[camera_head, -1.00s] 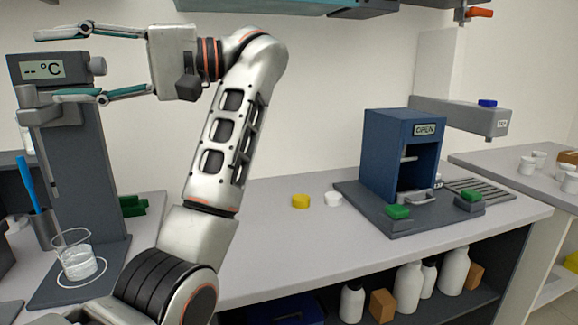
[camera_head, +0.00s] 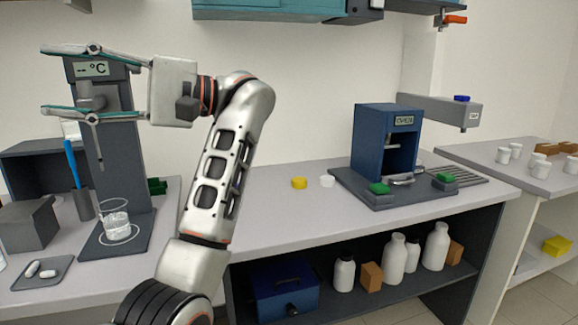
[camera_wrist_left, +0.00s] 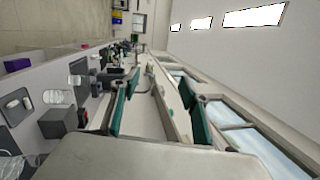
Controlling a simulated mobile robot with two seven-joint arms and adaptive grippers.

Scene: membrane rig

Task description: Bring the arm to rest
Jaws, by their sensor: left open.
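My left arm rises from the bottom of the head view and bends over to the left. My left gripper (camera_head: 72,81) is open and empty, with its fingers spread wide apart, in front of the dark stand with the °C display (camera_head: 93,69). It is well above the bench. Its fingers also show in the left wrist view (camera_wrist_left: 160,105), with nothing between them. My right gripper is in neither view.
A glass beaker (camera_head: 116,224) stands on the stand's base. Left are a grey box (camera_head: 28,226) and a small tray (camera_head: 62,283). The blue rig (camera_head: 372,145) stands at right, with a yellow cap (camera_head: 299,183) and a white cap (camera_head: 327,181) nearby.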

